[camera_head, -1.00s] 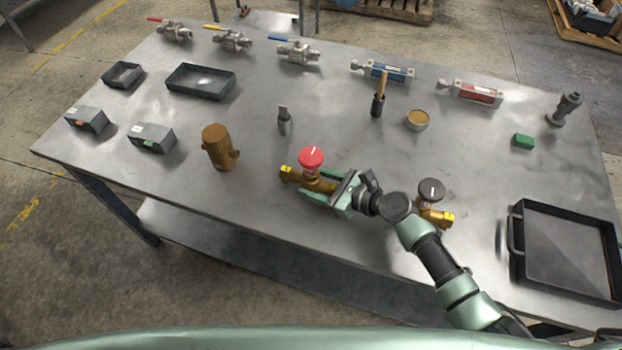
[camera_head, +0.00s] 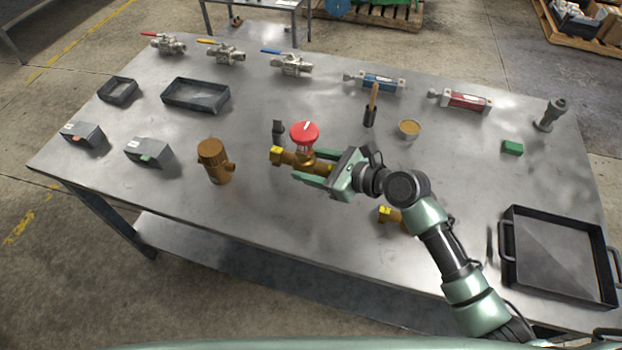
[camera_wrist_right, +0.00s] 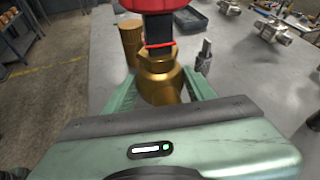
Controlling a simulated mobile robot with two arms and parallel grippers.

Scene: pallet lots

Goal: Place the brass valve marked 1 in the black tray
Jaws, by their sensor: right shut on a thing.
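A brass valve with a red handwheel (camera_head: 305,132) is held between the fingers of my right gripper (camera_head: 316,172), above the table near its middle. The right wrist view shows its brass body (camera_wrist_right: 160,80) between the green fingers. A number on it is too small to read. A second brass valve (camera_head: 389,214) sits on the table, mostly hidden behind my right arm. A large black tray (camera_head: 555,250) with side handles lies empty at the right end of the table. My left gripper is not in view.
A brown cylindrical fitting (camera_head: 214,162) stands left of the held valve. Behind are a dark metal piece (camera_head: 278,130), a wooden-handled tool (camera_head: 371,105) and a small bowl (camera_head: 408,129). A green block (camera_head: 512,147) lies beyond the tray. Smaller dark trays (camera_head: 197,95) sit at left.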

